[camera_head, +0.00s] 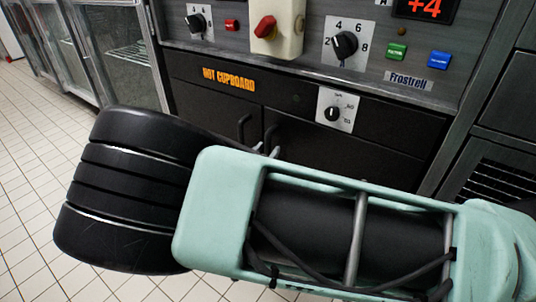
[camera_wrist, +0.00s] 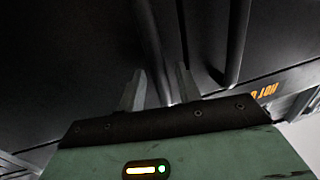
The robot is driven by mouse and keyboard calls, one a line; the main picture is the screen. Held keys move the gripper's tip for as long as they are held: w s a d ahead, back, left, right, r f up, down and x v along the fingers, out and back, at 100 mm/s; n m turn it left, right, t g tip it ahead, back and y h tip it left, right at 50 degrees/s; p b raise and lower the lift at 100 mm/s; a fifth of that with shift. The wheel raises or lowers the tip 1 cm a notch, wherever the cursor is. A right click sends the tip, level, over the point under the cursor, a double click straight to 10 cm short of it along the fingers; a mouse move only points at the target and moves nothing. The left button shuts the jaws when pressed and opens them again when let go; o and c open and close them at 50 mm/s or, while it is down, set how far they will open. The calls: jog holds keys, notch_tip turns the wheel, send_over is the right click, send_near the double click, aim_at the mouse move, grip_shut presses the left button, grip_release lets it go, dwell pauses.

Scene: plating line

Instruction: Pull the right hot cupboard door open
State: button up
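The right hot cupboard door (camera_head: 318,148) is a dark panel, shut as far as I can see, its lower part hidden behind my arm. Its upright bar handle (camera_head: 269,134) stands near the seam between the doors. My gripper (camera_head: 267,150) is at this handle, mostly hidden by my arm in the head view. In the wrist view, which is upside down, the open fingers (camera_wrist: 158,88) straddle the right door's handle (camera_wrist: 151,40), with gaps visible on both sides. I cannot tell whether a finger touches it.
The left door (camera_head: 212,112) has its own handle (camera_head: 243,127) close by, also visible in the wrist view (camera_wrist: 236,40). A control panel with knobs (camera_head: 344,44) is above. Glass-fronted cabinets (camera_head: 122,45) stand at left, an oven-like unit with a grille (camera_head: 500,182) at right. Tiled floor shows at left.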

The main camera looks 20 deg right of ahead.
jog(key=shift+x, duration=0.8)
grip_shut()
jog(key=shift+s, duration=0.1)
jog(key=shift+a, duration=0.15)
